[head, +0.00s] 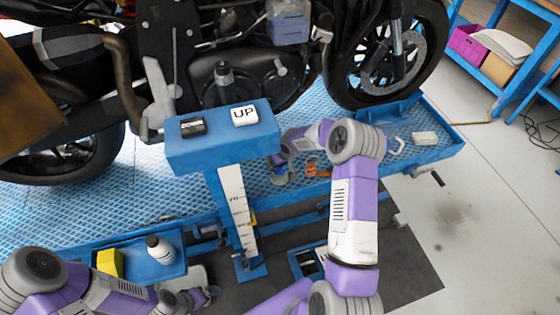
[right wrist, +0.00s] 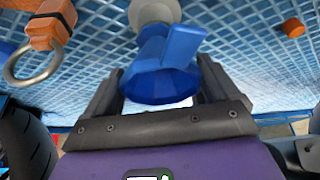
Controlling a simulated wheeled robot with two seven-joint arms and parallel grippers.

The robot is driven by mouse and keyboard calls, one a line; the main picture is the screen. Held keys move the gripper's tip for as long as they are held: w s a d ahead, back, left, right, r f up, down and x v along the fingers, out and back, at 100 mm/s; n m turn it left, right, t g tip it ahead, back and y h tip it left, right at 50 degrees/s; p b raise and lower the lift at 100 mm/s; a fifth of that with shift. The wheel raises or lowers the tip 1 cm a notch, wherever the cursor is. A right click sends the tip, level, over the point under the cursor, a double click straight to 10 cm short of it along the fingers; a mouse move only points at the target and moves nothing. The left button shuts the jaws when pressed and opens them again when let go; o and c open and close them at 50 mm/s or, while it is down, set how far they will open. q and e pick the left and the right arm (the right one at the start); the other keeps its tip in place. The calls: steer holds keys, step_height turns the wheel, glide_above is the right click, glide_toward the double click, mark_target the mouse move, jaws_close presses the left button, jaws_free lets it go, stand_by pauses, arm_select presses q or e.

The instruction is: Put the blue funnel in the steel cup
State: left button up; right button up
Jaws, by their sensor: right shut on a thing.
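In the right wrist view my right gripper (right wrist: 160,100) is shut on the blue funnel (right wrist: 160,80), which sits between its two dark fingers. A pale grey round thing, likely the steel cup (right wrist: 150,11), shows just beyond the funnel at the top edge. The funnel overlaps it in the picture, and I cannot tell whether they touch. In the head view my right gripper (head: 281,162) is low over the blue lift deck, behind the control post; funnel and cup are too small there to make out. My left gripper (head: 207,296) is low at the bottom left, its fingers unclear.
An orange strap with a metal ring (right wrist: 42,38) lies left of the funnel, and an orange cap (right wrist: 293,28) lies right. The blue control post (head: 220,140) and motorcycle (head: 250,70) stand close by. A blue tray (head: 165,270) holds a bottle (head: 159,249) and yellow block (head: 110,262).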

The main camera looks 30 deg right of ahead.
steer(key=shift+f, duration=0.2)
steer(key=o, duration=0.8)
steer(key=shift+p+v, duration=1.05)
steer(key=shift+v, duration=2.8)
steer(key=shift+f, duration=0.1)
